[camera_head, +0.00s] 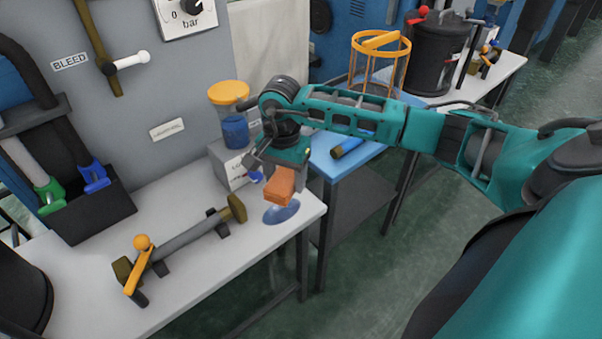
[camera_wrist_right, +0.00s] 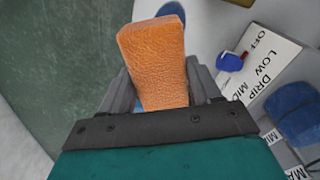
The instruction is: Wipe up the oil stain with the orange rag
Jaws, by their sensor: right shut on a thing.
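The orange rag (camera_head: 281,186) is a folded block held in my right gripper (camera_head: 279,168), whose jaws are shut on it. In the right wrist view the rag (camera_wrist_right: 155,62) sticks out between the two grey fingers of the gripper (camera_wrist_right: 160,92). The oil stain (camera_head: 281,213) is a dark bluish round patch near the right end of the grey bench top. The rag hangs over the stain's upper edge; I cannot tell whether it touches. A blue bit of the stain shows behind the rag in the right wrist view (camera_wrist_right: 172,10). My left gripper is not in view.
A lubricator with an orange cap and blue bowl (camera_head: 235,128) stands close left of my right gripper. A pipe with an orange lever valve (camera_head: 180,242) lies on the bench (camera_head: 205,295). A blue-topped table (camera_head: 340,165) stands just right of the bench edge.

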